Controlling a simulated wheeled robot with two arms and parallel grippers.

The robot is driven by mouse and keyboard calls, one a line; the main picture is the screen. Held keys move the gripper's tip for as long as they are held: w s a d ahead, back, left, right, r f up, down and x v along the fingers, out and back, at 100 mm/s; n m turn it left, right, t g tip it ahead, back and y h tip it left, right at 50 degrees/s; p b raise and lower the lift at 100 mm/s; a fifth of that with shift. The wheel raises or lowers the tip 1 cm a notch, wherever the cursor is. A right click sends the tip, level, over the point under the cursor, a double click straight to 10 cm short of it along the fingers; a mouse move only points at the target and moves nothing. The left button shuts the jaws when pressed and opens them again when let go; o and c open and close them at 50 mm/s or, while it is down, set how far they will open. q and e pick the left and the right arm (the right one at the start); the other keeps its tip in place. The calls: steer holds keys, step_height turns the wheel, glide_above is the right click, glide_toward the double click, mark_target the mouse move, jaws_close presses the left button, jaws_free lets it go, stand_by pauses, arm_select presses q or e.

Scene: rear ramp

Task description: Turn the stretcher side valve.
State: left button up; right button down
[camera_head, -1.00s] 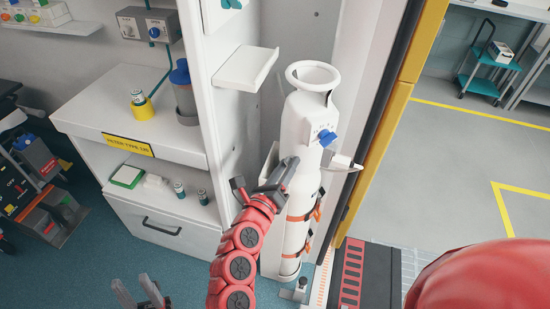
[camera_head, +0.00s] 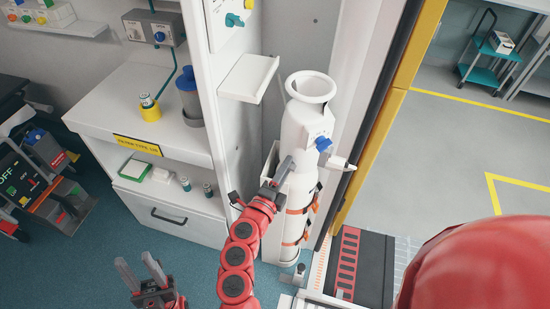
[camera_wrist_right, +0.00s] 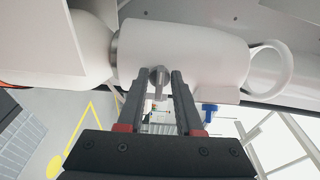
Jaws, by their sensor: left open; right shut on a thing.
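A tall white cylinder (camera_head: 299,150) with a ring-shaped collar stands strapped against the wall. A blue knob (camera_head: 323,144) is on its upper part, and it also shows in the right wrist view (camera_wrist_right: 210,112). My right gripper (camera_head: 285,170) is at the cylinder's left side, below the blue knob. In the right wrist view its two fingers (camera_wrist_right: 158,84) are on either side of a small grey metal valve handle (camera_wrist_right: 159,76), holding it. The handle is hidden in the head view. My left gripper (camera_head: 138,274) is open and empty, low at the left, well away from the cylinder.
A white shelf (camera_head: 248,79) juts out just left of the cylinder's top. A white cabinet (camera_head: 90,110) with bottles stands further left. A yellow-edged door frame (camera_head: 375,140) is close on the right. Open floor (camera_head: 445,150) lies beyond it.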

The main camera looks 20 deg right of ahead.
steer(key=shift+d+r+n+p, duration=0.15)
steer(key=shift+n+p, duration=0.65)
steer(key=shift+n, duration=0.4)
steer(key=c, duration=0.9)
jaws_free()
steer(key=shift+c, duration=0.2)
steer(key=shift+a, duration=0.25)
